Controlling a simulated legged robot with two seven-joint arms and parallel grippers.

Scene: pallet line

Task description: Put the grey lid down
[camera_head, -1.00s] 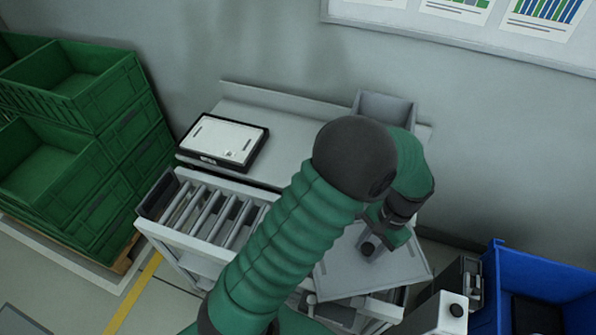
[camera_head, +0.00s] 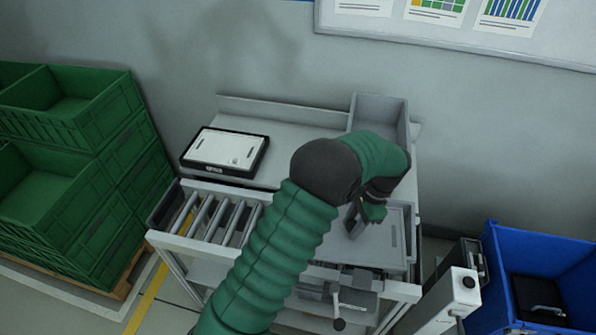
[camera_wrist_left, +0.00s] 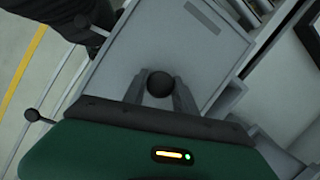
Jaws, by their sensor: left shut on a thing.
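The grey lid (camera_head: 395,240) is a flat plate with a slot near its right edge, over the right end of the bench. My left gripper (camera_head: 357,222) is shut on its black knob, seen between the two fingers in the left wrist view (camera_wrist_left: 160,88). The lid also fills the upper middle of the wrist view (camera_wrist_left: 180,45). It looks nearly level and roughly in line with the bench. My left arm hides its left part. I cannot tell whether it touches what lies beneath. My right gripper is not in view.
A grey bin (camera_head: 378,112) stands behind the lid. A white-topped black case (camera_head: 226,150) lies on the bench's left. Rollers (camera_head: 215,215) run along the front left. Blue crate (camera_head: 540,270) right, green crates (camera_head: 75,130) left.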

